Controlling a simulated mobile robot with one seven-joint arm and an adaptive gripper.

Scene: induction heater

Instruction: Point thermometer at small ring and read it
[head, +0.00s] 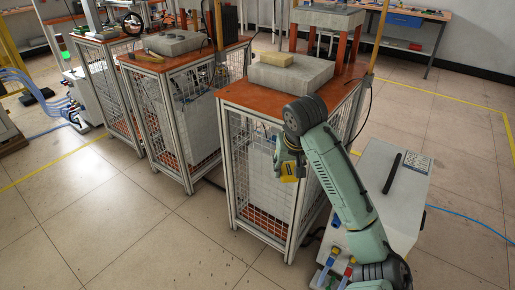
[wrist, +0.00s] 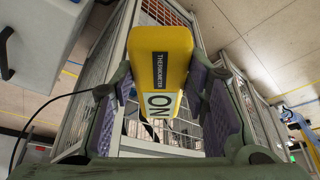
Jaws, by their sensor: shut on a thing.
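My gripper (wrist: 163,100) is shut on the yellow thermometer (wrist: 160,58). In the wrist view the thermometer lies between the two purple finger pads, with the word THERMOMETER and a white ON label facing the camera. In the head view only a small yellow part of it (head: 289,172) shows below my wrist, in front of the nearest mesh-sided cart. The thermometer is off the floor, lower than the cart's top. I cannot make out a small ring in either view. Any reading on the thermometer is not visible.
More carts (head: 150,66) stand to the left. A pale cabinet (head: 400,205) stands right of my arm. The floor at front left is clear.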

